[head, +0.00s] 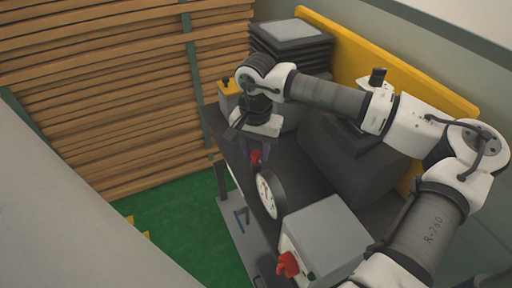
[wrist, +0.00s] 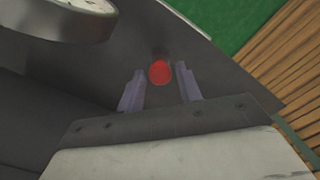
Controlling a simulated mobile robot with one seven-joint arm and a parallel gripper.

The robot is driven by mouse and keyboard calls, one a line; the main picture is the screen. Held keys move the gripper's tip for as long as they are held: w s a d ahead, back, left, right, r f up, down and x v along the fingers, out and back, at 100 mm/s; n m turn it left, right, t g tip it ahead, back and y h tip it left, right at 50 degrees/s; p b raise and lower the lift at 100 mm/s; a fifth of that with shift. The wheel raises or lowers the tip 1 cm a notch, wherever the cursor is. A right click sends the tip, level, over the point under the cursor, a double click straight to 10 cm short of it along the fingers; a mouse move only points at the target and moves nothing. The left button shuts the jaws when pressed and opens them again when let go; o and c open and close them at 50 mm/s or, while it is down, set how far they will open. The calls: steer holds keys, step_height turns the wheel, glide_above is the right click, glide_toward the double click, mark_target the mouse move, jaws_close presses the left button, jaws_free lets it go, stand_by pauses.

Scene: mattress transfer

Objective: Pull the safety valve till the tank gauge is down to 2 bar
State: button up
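The safety valve's red knob (head: 256,157) shows just below my gripper (head: 253,148) in the head view. In the wrist view the round red knob (wrist: 160,72) lies between the two fingertips of my gripper (wrist: 160,78), with a gap on each side. My gripper is open and holds nothing. The tank gauge (head: 267,194) is a white dial with a dark rim, nearer than the knob; its reading is too small to tell. Part of the gauge (wrist: 70,22) shows at the wrist view's top left. The dark tank (head: 352,165) lies behind, partly hidden by my arm.
A grey box (head: 325,235) with a red switch (head: 287,264) stands at the front. A yellow box (head: 230,88) and a dark ribbed block (head: 291,42) stand at the back. A yellow panel (head: 335,45) runs behind. Stacked planks (head: 110,90) and green floor (head: 180,225) are at left.

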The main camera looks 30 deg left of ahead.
mark_target(256, 153)
jaws_close()
steer(key=shift+r+b, duration=0.4)
steer(key=shift+r, duration=0.4)
steer(key=shift+o, duration=1.6)
jaws_free()
steer(key=shift+r, duration=0.1)
step_height(256, 153, up, 14)
steer(key=b, duration=0.2)
steer(key=shift+f, duration=0.2)
